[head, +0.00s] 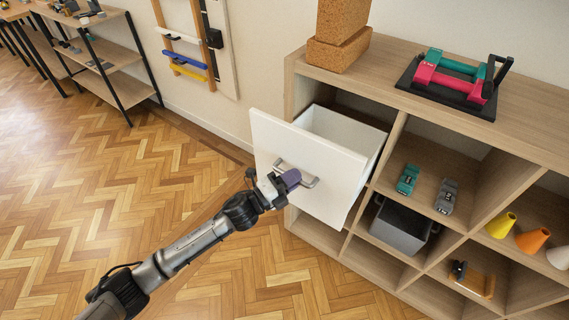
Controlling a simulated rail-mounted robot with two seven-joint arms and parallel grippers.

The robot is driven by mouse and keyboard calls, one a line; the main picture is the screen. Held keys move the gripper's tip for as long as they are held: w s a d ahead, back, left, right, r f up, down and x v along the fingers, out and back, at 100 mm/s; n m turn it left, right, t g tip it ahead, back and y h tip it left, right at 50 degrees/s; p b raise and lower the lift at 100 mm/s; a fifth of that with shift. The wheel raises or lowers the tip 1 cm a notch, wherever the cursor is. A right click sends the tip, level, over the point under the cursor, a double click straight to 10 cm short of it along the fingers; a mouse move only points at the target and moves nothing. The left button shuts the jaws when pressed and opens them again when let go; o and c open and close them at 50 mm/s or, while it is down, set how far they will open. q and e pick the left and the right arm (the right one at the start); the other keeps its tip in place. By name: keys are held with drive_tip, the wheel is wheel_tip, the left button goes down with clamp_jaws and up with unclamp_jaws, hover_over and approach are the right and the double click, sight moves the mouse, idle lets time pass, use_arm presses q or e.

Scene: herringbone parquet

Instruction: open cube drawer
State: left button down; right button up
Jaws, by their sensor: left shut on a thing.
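A white cube drawer (302,153) sits in the upper left compartment of the wooden cube shelf (453,127). The drawer is pulled well out, and part of its white inside shows behind the front panel. A grey bar handle (312,183) is on the front panel. My left gripper (283,180) is at the handle and shut on it. Its fingers hide part of the handle. My right gripper is not in the head view.
Cork blocks (338,52) and a red-and-green device (459,80) stand on the shelf top. Other compartments hold a grey bin (397,229), small devices and cones (501,226). The parquet floor (130,190) left of the drawer is clear.

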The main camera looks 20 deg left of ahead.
use_arm(q)
drive_tip(key=shift+s, duration=0.2)
drive_tip(key=c, duration=1.1)
unclamp_jaws()
drive_tip(key=shift+c, duration=0.2)
drive_tip(key=p+v, duration=0.1)
drive_tip(key=v, duration=1.3)
drive_tip(key=shift+w, duration=0.15)
